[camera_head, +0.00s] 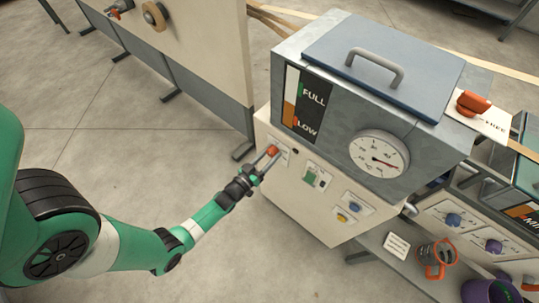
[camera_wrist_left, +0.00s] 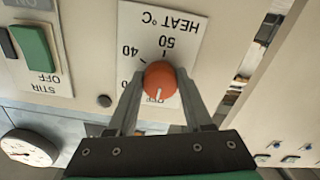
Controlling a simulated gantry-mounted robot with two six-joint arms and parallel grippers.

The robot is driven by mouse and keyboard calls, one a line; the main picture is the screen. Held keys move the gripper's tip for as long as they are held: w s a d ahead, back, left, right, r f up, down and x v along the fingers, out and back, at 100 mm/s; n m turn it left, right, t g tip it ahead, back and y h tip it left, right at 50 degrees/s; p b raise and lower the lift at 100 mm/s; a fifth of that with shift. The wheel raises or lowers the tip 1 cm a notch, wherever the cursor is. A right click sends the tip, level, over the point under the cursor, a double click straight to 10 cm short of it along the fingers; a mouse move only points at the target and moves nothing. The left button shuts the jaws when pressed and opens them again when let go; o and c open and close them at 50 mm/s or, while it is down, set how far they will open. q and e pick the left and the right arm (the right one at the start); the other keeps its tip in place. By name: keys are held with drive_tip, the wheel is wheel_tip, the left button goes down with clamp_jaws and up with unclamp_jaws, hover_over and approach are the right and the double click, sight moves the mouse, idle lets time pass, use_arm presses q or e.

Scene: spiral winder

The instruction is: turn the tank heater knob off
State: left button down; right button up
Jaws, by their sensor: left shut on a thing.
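The tank heater knob (camera_head: 271,150) is orange-red and round, on the cream front panel of the tank cabinet. In the left wrist view the knob (camera_wrist_left: 160,79) sits on a white HEAT °C plate (camera_wrist_left: 165,30), seen upside down, with 40 and 50 legible. A pale mark shows on the knob's lower side in that view; the plate's lettering there is partly covered. My left gripper (camera_head: 267,158) is shut on the knob, one finger on each side, as the left wrist view (camera_wrist_left: 160,85) also shows. My right gripper is not in view.
A green STIR switch (camera_wrist_left: 35,47) is beside the heat plate. The tank has a round dial (camera_head: 379,153) and a lid with a grey handle (camera_head: 375,68). Yellow and blue knobs sit lower on the panel. An orange-handled jug (camera_head: 437,258) stands at lower right. Floor at left is clear.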

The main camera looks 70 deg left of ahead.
use_arm(q)
drive_tip(key=shift+c, duration=1.5)
unclamp_jaws()
drive_tip(key=p+v, duration=0.3)
drive_tip(key=v, duration=0.8)
drive_tip(key=shift+s, duration=0.3)
drive_tip(key=shift+d, duration=0.1)
